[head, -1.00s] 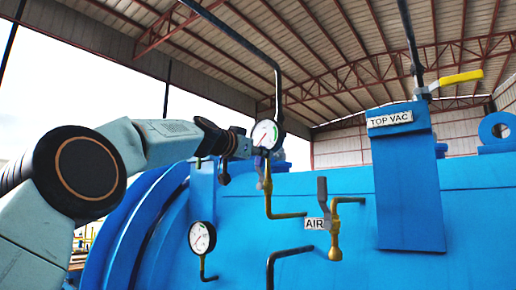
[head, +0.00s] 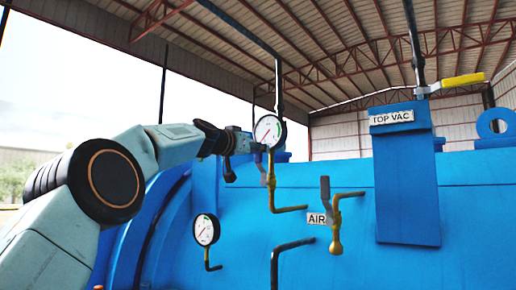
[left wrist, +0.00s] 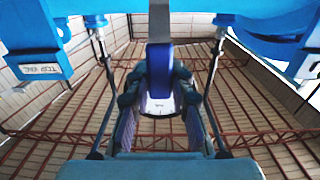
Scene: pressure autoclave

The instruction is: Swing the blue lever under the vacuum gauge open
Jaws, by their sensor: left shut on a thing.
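The vacuum gauge (head: 269,131) is a round white dial on a brass pipe, left of centre in the head view. My left gripper (head: 258,147) is at the gauge's lower left edge, partly hidden by its own wrist. In the left wrist view, the two fingers of my left gripper (left wrist: 160,98) are closed around the dark blue lever (left wrist: 159,68), which stands between the pads. A pale gauge face shows behind it. In the head view the lever is mostly hidden by the gripper, so its exact angle cannot be told. My right gripper is out of view.
A second gauge (head: 206,230) sits lower left on the blue vessel (head: 470,220). A brass AIR valve with a grey handle (head: 325,195) is to the right. A TOP VAC box (head: 405,180) with a yellow lever (head: 463,79) stands further right. Dark pipes run above and below.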

